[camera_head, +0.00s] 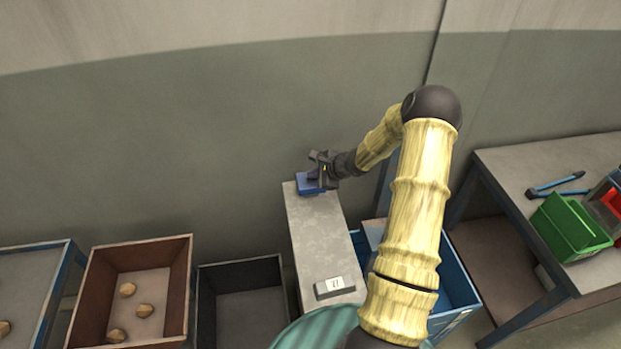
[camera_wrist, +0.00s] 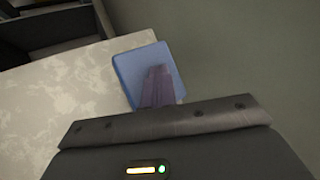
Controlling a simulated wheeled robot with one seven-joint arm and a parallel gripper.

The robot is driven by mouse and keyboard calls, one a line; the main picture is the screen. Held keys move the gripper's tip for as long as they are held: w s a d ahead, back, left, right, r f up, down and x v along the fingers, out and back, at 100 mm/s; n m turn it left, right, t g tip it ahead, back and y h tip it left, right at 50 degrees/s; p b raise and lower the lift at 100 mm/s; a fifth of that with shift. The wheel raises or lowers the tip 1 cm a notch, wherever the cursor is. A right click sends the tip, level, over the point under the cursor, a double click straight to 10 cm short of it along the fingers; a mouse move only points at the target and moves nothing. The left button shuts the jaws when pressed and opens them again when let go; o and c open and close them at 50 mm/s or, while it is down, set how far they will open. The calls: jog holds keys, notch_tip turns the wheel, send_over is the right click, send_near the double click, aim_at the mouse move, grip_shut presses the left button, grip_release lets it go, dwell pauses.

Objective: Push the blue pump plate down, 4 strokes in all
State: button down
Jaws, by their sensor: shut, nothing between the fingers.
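The blue pump plate (camera_head: 304,188) sits at the far end of a narrow grey stand top, close to the wall. It also shows in the wrist view (camera_wrist: 138,64) as a blue square with rounded corners. My gripper (camera_head: 314,176) is shut and empty, with its fingers over the plate. In the wrist view the shut fingertips (camera_wrist: 158,76) overlap the plate's middle. I cannot tell whether they touch it. Part of the plate is hidden behind the fingers.
A small block labelled 27 (camera_head: 335,286) lies at the near end of the grey stand (camera_head: 310,235). Brown (camera_head: 183,290) and dark bins (camera_head: 240,262) stand left, a blue bin (camera_head: 462,290) right. A workbench (camera_head: 500,165) holds a green bin (camera_head: 570,228) and tools.

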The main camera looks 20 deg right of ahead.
aim_at(313, 181)
jog(key=shift+s+f+b, duration=0.1)
jog(key=shift+f+b, duration=0.9)
jog(key=shift+b, duration=0.15)
dwell(1.4)
jog(key=shift+r, duration=0.1)
jog(key=shift+r+p, duration=1.15)
jog(key=shift+r, duration=0.85)
notch_tip(313, 181, up, 5)
jog(key=p, duration=0.3)
jog(key=shift+a, duration=0.15)
dwell(2.0)
